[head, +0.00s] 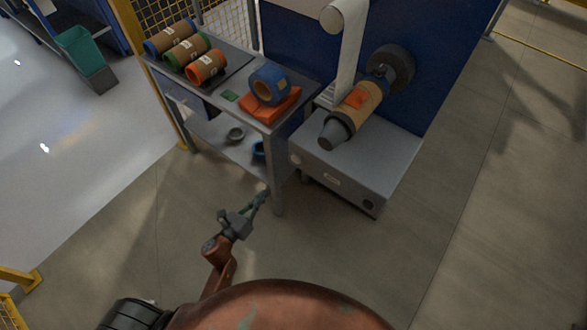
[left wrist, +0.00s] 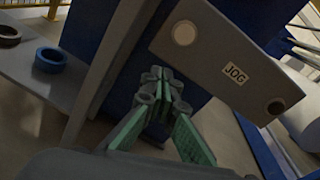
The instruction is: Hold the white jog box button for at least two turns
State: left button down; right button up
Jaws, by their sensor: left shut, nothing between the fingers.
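The grey jog box (head: 345,168) sits under the roller at the machine's front. In the left wrist view its front face (left wrist: 215,48) bears a JOG label (left wrist: 235,73), a round white button (left wrist: 184,33) at the left and a dark round button (left wrist: 276,107) at the right. In the head view the white button (head: 294,159) is small at the box's left end. My left gripper (head: 262,195) is shut and empty, low in front of the table leg and box. In the left wrist view its fingertips (left wrist: 163,82) are below the white button, apart from it. My right gripper is out of view.
A brown roll (head: 360,107) with an orange patch is on the machine's spindle, with a white web (head: 348,55) above. The side table (head: 223,62) holds several colored rolls and an orange block (head: 272,108). Its leg (head: 277,185) stands close to my gripper. Floor in front is clear.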

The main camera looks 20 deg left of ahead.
pick_arm(q)
jog(key=r+m, duration=0.1)
jog(key=d+r+m+h, duration=0.1)
jog(key=m, duration=0.1)
jog(key=r+m+b, duration=0.1)
jog(key=shift+w+d+r+m+t+h, duration=0.3)
jog(key=shift+w+d+r, duration=0.05)
jog(key=shift+d, duration=0.05)
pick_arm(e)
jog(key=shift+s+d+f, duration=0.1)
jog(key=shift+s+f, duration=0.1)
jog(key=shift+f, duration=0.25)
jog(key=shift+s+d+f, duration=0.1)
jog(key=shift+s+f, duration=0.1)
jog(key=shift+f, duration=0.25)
pick_arm(q)
jog(key=b, duration=0.1)
send_near(295, 161)
jog(key=x, duration=0.5)
jog(key=shift+w, duration=0.1)
jog(key=shift+x, duration=0.8)
jog(key=shift+r, duration=0.1)
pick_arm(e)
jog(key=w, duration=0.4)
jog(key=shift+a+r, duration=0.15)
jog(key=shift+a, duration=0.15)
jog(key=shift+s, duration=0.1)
